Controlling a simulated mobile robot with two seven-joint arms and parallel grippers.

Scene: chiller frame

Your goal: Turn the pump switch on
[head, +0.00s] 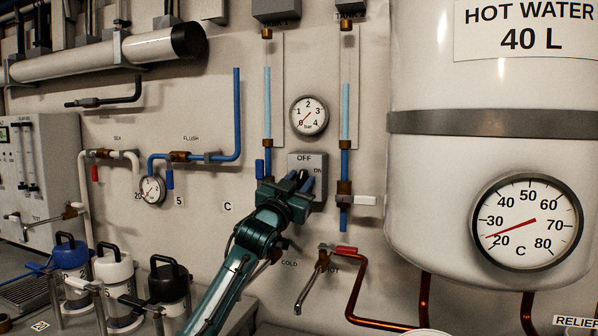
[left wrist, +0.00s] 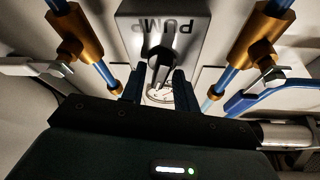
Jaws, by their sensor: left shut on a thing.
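The pump switch is a grey box (head: 307,161) on the wall with the marks OFF and ON, in the middle of the head view. In the left wrist view the box (left wrist: 190,42) shows upside down with the word PUMP, and a black switch handle (left wrist: 160,64) stands out from it. My left gripper (head: 295,181) reaches up to the lower part of the box. In the left wrist view its dark fingers (left wrist: 157,88) stand on either side of the handle, shut on it. The gripper hides the handle in the head view. My right gripper is not in view.
Blue pipes with brass fittings (head: 345,188) flank the box closely. A pressure gauge (head: 309,115) hangs above. The white hot water tank (head: 430,180) is at right. Several lidded canisters (head: 169,285) stand at lower left.

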